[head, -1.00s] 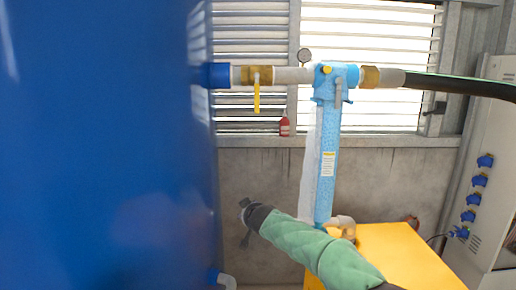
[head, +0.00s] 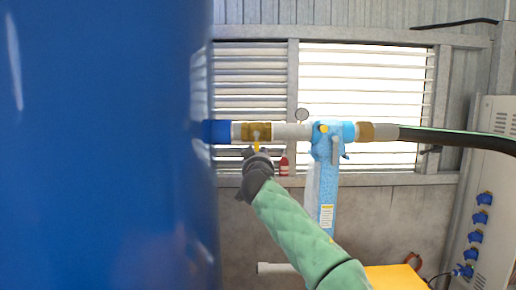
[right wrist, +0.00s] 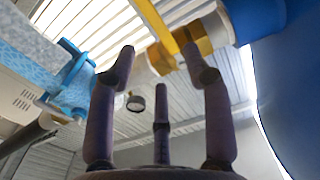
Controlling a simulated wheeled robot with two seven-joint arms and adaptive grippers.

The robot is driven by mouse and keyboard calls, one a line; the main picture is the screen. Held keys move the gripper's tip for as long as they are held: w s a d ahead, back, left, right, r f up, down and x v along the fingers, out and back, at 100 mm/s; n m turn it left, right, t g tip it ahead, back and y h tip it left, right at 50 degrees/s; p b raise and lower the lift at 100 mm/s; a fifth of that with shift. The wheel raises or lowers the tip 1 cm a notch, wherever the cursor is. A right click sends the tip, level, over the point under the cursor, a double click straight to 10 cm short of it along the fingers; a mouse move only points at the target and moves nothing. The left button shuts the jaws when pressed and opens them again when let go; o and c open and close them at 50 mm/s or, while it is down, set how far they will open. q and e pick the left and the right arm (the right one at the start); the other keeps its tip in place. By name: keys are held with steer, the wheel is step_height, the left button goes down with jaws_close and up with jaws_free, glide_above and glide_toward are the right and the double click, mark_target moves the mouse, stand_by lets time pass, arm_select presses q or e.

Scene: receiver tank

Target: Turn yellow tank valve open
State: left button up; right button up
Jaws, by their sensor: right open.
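The yellow valve lever (head: 257,147) hangs down from a brass valve (head: 257,131) beside the blue tank (head: 100,150) in the head view. My right gripper (head: 252,158) is just below the valve and hides the lever's lower part. In the right wrist view, the yellow lever (right wrist: 155,25) slants across the top, beyond the open fingers of my right gripper (right wrist: 158,52). Its upper end at the brass valve (right wrist: 196,38) is close to the right fingertip in that picture. Contact cannot be told. My left gripper is out of view.
A light blue filter housing (head: 325,175) with a gauge (head: 302,114) stands right of the valve on the same pipe. A yellow box (head: 395,278) is below right.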

steer(key=w+p, duration=0.5)
steer(key=w, duration=0.1)
steer(key=shift+w+p, duration=0.4)
jaws_close()
